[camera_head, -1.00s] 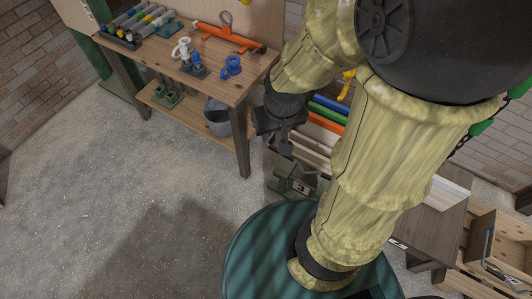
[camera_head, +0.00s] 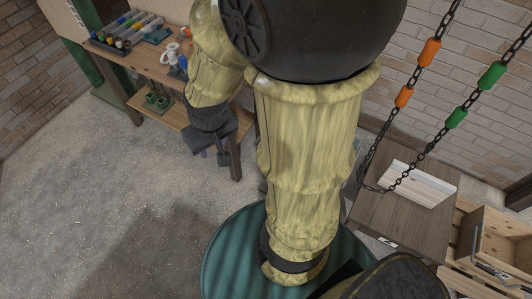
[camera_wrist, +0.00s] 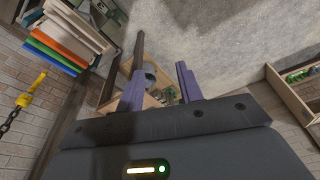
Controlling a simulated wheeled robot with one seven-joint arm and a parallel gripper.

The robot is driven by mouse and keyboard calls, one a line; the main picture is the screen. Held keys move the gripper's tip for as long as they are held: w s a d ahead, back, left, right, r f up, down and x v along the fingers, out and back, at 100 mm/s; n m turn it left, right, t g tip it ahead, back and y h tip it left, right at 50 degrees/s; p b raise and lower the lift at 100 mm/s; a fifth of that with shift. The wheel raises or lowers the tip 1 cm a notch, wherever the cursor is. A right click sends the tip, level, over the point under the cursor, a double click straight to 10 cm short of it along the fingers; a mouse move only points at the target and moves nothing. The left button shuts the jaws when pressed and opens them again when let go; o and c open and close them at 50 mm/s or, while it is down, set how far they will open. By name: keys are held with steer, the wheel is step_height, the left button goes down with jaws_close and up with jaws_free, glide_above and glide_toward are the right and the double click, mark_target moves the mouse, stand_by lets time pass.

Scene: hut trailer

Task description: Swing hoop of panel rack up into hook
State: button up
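The panels in the rack (camera_wrist: 62,42), white, orange, green and blue, show at the upper left of the wrist view. A yellow hook-like piece (camera_wrist: 30,90) on a dark chain hangs near the brick wall beside them. I cannot make out the rack's hoop in either current view. In the head view my arm hides the rack area. My gripper (camera_head: 210,150) is in front of the workbench, apart from the rack. In the wrist view its two fingers (camera_wrist: 160,85) stand apart with nothing held between them.
The wooden workbench (camera_head: 165,75) with tools is behind my gripper. Chains with orange and green sleeves (camera_head: 430,52) hang at the right above a dark table (camera_head: 390,215). A wooden crate (camera_head: 495,245) is at the far right. Grey floor (camera_head: 110,180) is free at left.

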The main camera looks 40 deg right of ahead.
steer(key=shift+o, duration=0.8)
steer(key=w+d+f+m+t+h+b, duration=0.1)
steer(key=w+d+f+m+b, duration=0.1)
steer(key=w+f+m+b, duration=0.6)
steer(key=w+d+f+m+t+h+b, duration=0.1)
steer(key=w+f+m+t+b, duration=0.1)
steer(key=f+b, duration=0.65)
steer(key=w+d+f+m+t+h+b, duration=0.15)
steer(key=w+f+m+b, duration=0.3)
steer(key=f, duration=0.85)
steer(key=d+f+m+h+b, duration=0.3)
steer(key=d+f+m+b, duration=0.2)
steer(key=f+b, duration=0.2)
steer(key=d+f+m+h+b, duration=0.4)
steer(key=d+f+m+b, duration=0.1)
steer(key=f, duration=0.7)
steer(key=d+f+m+g+h+b, duration=0.1)
steer(key=d+f+m+h+b, duration=0.3)
steer(key=f+m+b, duration=0.3)
step_height(320, 180, down, 3)
steer(key=d+b, duration=0.1)
steer(key=b, duration=0.2)
steer(key=shift+s+r, duration=0.2)
steer(key=shift+s, duration=0.05)
